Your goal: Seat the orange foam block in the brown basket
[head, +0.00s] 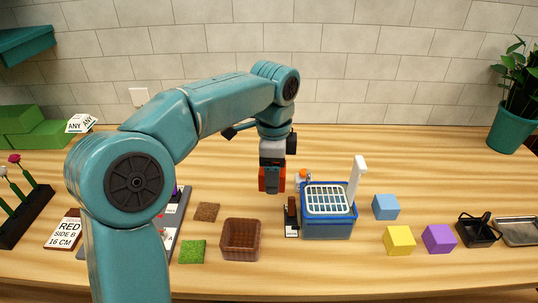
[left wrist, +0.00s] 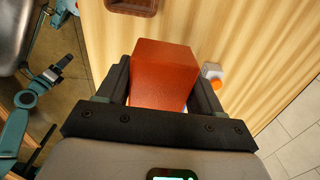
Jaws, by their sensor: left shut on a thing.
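My left gripper (head: 272,188) is shut on the orange foam block (head: 263,180) and holds it in the air above the table. The left wrist view shows the block (left wrist: 165,75) between both black fingers. The brown basket (head: 241,253) stands on the table, lower in the head view and a little left of the gripper. It looks empty. Only an edge of the basket (left wrist: 132,8) shows at the top of the left wrist view. The block is apart from the basket. My right gripper does not clearly show.
A blue basket (head: 327,228) with a white grid and upright white post stands right of the brown basket. Blue (head: 385,207), yellow (head: 399,240) and purple (head: 439,239) blocks lie further right. Brown (head: 207,211) and green (head: 192,251) patches lie left. A small orange-capped bottle (left wrist: 214,78) stands near.

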